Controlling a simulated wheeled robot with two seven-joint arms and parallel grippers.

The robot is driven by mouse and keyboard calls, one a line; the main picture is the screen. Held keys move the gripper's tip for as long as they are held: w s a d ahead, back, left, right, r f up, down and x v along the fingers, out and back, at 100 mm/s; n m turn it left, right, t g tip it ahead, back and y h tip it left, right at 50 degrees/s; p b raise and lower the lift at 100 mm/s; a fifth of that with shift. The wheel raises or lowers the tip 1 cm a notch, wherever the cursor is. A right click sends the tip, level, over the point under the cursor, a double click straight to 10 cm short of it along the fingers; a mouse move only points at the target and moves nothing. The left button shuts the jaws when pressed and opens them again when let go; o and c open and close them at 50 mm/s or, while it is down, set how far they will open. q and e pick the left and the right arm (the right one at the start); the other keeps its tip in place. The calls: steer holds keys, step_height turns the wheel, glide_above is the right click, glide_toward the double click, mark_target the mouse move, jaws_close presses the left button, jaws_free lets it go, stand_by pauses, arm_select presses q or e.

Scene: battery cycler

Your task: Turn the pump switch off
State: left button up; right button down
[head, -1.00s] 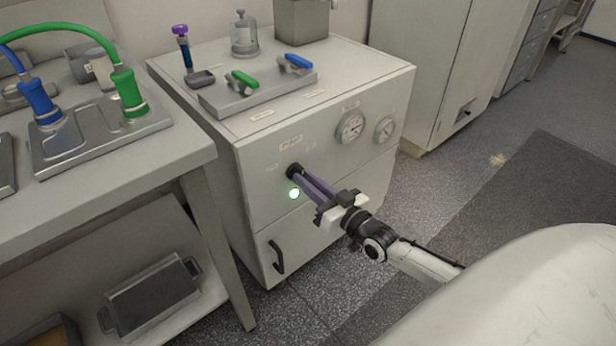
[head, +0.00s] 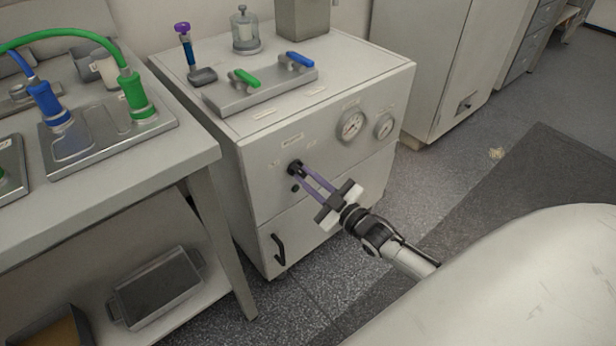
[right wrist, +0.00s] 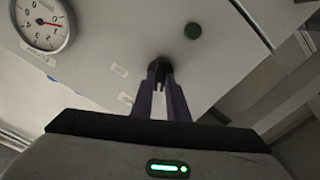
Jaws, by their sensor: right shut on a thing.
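The pump switch is a small black knob (head: 294,166) on the front panel of the white cabinet (head: 262,180). The switch also shows in the right wrist view (right wrist: 159,66), between the fingertips. My right gripper (head: 301,170) reaches the panel from the lower right, its purple fingers shut on the knob; it also shows in the right wrist view (right wrist: 160,78). The fingertips hide part of the knob. The round indicator lamp (head: 295,188) below the knob is dark; in the right wrist view it is unlit dark green (right wrist: 193,31). My left gripper is not in view.
Two gauges (head: 352,125) sit right of the switch. A black handle (head: 278,249) is lower on the cabinet. Green (head: 245,78) and blue (head: 299,60) valve levers are on top. A bench (head: 190,165) stands close at left. Floor at right is open.

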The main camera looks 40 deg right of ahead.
stand_by(0.5)
steer(key=c, duration=1.7)
jaws_free()
arm_select(q)
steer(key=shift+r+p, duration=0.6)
steer(key=shift+p, duration=0.2)
arm_select(e)
steer(key=s, duration=1)
steer(key=shift+s+d, duration=0.2)
steer(key=shift+d, duration=0.2)
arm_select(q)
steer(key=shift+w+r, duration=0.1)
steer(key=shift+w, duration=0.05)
